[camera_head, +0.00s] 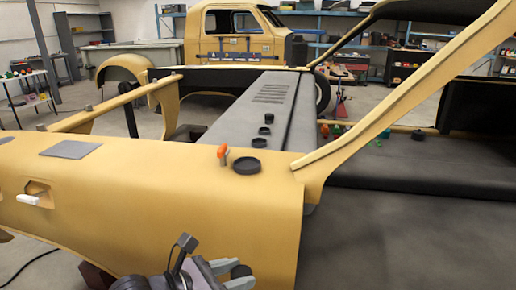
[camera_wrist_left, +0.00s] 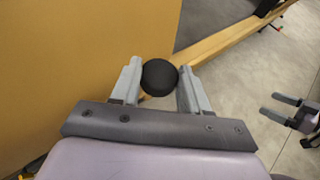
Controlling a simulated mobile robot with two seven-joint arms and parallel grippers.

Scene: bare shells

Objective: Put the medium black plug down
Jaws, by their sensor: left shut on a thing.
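My left gripper (camera_head: 236,270) is at the bottom of the head view, in front of the yellow body panel. It is shut on a round black plug (camera_head: 241,271). In the left wrist view the plug (camera_wrist_left: 159,77) sits between the two grey fingertips (camera_wrist_left: 158,80), beside the yellow panel. My right gripper (camera_wrist_left: 279,107) shows at the right of the left wrist view, its two fingers apart and empty. It is not in the head view. The plug is held clear of the panel's top.
The yellow panel top (camera_head: 150,170) has wide bare room on the left. A larger black disc (camera_head: 247,165) and an orange-handled item (camera_head: 222,152) stand near its right end. Several small black plugs (camera_head: 264,130) line the grey surface behind. A yellow pillar (camera_head: 400,95) slants up at the right.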

